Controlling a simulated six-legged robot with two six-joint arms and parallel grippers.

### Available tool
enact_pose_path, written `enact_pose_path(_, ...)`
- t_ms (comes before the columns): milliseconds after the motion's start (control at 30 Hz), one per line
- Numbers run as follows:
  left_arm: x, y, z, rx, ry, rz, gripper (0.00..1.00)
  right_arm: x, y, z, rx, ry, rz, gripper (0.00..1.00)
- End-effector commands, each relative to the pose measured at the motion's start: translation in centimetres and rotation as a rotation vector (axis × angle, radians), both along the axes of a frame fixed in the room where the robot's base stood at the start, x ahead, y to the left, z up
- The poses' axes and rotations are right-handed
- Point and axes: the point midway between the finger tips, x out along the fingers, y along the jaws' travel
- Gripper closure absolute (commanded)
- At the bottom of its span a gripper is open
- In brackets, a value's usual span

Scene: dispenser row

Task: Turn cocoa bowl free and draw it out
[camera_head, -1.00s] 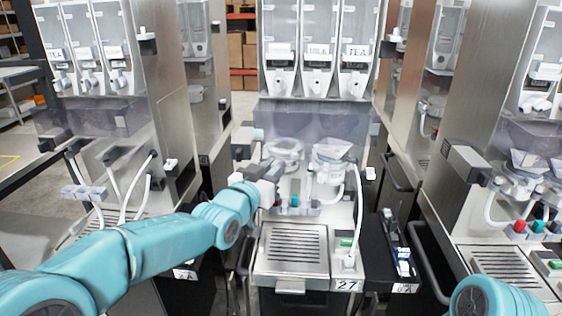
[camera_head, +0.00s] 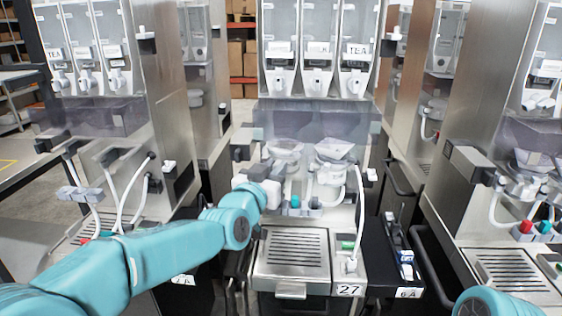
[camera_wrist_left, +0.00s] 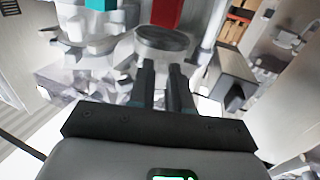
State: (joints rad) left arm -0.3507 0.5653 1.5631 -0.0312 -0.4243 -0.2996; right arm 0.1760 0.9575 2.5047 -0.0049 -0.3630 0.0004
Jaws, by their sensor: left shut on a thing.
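Two clear mixing bowls sit in the middle machine, the left bowl (camera_head: 284,153) and the right bowl (camera_head: 334,150). The left one is most likely the cocoa bowl; the label above it is too blurred to read. My left gripper (camera_head: 266,172) is at the left bowl's front left side. In the left wrist view, my left gripper's fingers (camera_wrist_left: 168,85) are close together, shut at the near side of a round clear bowl (camera_wrist_left: 165,40). The exact grip is hard to see. My right gripper is out of view; only part of that arm shows.
A slotted drip tray (camera_head: 292,247) lies below the bowls. A white hose (camera_head: 358,220) hangs at its right. A black shelf (camera_head: 385,250) with small items stands right of the machine. Neighbouring machines flank both sides, with narrow gaps between.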

Motion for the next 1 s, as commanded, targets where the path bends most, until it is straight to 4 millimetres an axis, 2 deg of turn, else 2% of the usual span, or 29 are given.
enact_pose_path(67, -0.1, -0.4, 0.5, -0.006, -0.017, 0.011, 1.0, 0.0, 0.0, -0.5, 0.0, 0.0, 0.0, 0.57)
enact_pose_path(133, -0.1, -0.5, 1.0, -0.006, -0.016, 0.022, 1.0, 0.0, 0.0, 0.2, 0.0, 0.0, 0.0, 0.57)
enact_pose_path(500, -0.2, -0.8, 1.0, -0.005, -0.015, 0.081, 1.0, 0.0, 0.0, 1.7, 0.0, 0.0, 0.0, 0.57)
enact_pose_path(1000, -0.2, -0.9, 0.9, -0.004, -0.014, 0.1, 1.0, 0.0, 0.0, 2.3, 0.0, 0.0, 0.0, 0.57)
